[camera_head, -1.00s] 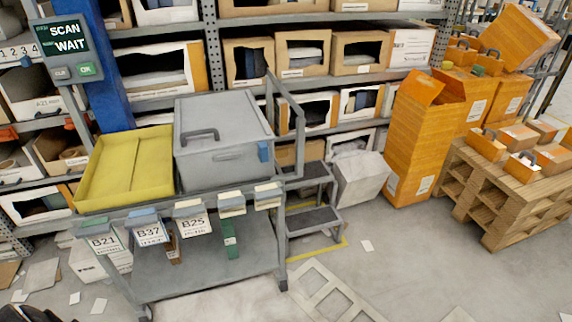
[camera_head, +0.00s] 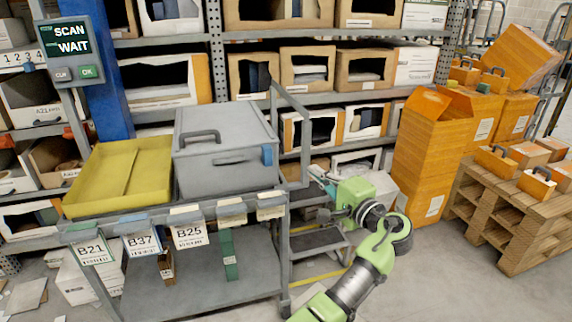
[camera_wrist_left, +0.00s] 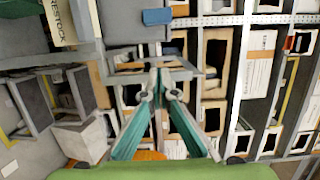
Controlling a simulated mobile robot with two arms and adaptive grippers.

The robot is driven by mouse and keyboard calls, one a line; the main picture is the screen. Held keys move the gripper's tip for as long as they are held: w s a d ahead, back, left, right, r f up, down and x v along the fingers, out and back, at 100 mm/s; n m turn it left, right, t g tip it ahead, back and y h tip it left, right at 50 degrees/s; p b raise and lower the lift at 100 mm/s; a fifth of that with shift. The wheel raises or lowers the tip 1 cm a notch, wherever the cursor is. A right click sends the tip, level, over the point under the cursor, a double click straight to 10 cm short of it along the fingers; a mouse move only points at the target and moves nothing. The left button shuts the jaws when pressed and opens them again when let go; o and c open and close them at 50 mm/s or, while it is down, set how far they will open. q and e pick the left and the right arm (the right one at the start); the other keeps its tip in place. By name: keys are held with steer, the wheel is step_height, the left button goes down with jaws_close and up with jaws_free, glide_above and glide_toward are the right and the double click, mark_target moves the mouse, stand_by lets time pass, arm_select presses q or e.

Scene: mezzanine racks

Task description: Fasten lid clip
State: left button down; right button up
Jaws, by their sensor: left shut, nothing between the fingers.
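A grey lidded tote (camera_head: 222,160) with a dark handle on its lid stands on the cart. A blue lid clip (camera_head: 267,155) sits on the tote's front at the right corner; it also shows in the wrist view (camera_wrist_left: 157,17). I cannot tell whether it is latched. My left gripper (camera_head: 314,173) is right of the tote and slightly lower than the clip, apart from it. In the wrist view its teal fingers (camera_wrist_left: 155,78) meet at the tips, shut and empty, with the clip beyond them. My right gripper is not in view.
The grey cart (camera_head: 210,277) also carries a yellow tray (camera_head: 119,176), with hanging labels along its front. A grey rail frame (camera_head: 303,125) rises at its right end, close to my gripper. Grey steps (camera_head: 320,240) and orange boxes (camera_head: 427,162) stand further right.

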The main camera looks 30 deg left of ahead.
mark_target(267, 154)
arm_select(q)
steer(key=shift+r, duration=0.2)
steer(key=w+a, duration=0.1)
steer(key=a, duration=1)
steer(key=shift+w+a+p, duration=0.2)
steer(key=shift+a+p, duration=0.1)
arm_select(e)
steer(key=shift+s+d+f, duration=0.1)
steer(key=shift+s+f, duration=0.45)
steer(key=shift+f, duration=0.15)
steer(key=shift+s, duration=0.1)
